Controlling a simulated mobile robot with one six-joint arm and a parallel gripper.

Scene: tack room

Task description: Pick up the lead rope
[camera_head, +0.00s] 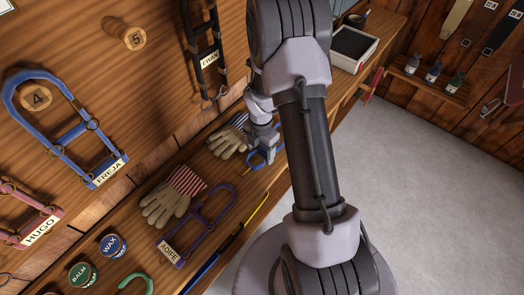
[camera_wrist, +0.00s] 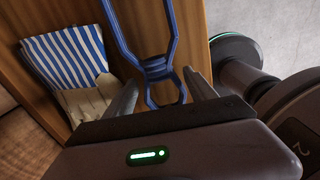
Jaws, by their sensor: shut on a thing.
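In the head view a small part of the blue rope (camera_head: 257,161) shows below my gripper (camera_head: 264,146), at the bench edge. The rope's far end runs out of the top of the wrist view. My arm hides part of the rope in the head view.
A glove with a blue-striped cuff (camera_head: 228,142) lies just left of my gripper. A red-striped glove (camera_head: 172,196), a purple halter (camera_head: 207,224) and tins (camera_head: 110,244) lie nearer on the bench. Halters hang on the wall. Grey floor (camera_head: 400,185) is open at right.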

